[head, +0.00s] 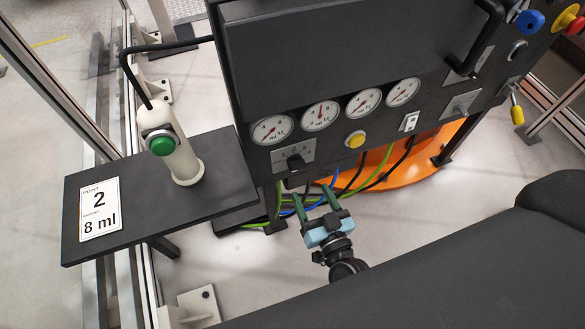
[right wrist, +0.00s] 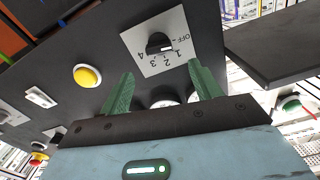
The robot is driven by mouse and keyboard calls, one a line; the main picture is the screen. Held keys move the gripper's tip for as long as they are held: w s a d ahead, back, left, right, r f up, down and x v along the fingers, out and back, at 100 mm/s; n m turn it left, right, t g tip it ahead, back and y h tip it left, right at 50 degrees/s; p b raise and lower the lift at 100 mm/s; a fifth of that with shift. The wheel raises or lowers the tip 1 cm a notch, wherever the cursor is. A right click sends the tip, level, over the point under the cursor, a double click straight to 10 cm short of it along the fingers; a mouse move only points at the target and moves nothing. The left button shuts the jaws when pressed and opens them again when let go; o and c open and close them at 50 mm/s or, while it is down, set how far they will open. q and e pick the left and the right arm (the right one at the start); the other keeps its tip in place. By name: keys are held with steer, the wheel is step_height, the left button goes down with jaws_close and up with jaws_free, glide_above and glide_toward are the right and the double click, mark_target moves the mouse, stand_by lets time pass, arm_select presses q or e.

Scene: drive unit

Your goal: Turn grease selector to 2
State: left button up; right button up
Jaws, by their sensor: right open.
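The grease selector (head: 295,162) is a small black knob on a light plate on the front of the black panel. In the right wrist view the selector (right wrist: 158,43) shows close up, with OFF, 1, 2, 3 and 4 printed around it. A white mark on the knob lies toward the OFF and 1 side; its exact setting is hard to tell. My right gripper (head: 313,198) is open and empty, its green fingers pointing at the panel just below the selector, apart from it. In the right wrist view the fingertips (right wrist: 162,80) straddle the space before the knob. My left gripper is not in view.
Several round gauges (head: 320,115) and a yellow button (head: 355,139) sit on the panel near the selector. A black shelf (head: 150,215) at left bears a white handpiece with a green button (head: 162,146) and a sign (head: 100,208) reading Point 2, 8 ml. Cables hang below the panel.

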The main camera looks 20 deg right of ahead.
mark_target(300, 169)
steer(key=w+b, duration=0.1)
steer(key=w, duration=0.7)
steer(key=shift+a, duration=0.1)
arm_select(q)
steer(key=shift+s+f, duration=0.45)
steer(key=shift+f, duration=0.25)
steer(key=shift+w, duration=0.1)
arm_select(e)
steer(key=shift+c, duration=0.7)
steer(key=c, duration=0.8)
steer(key=shift+c, duration=0.2)
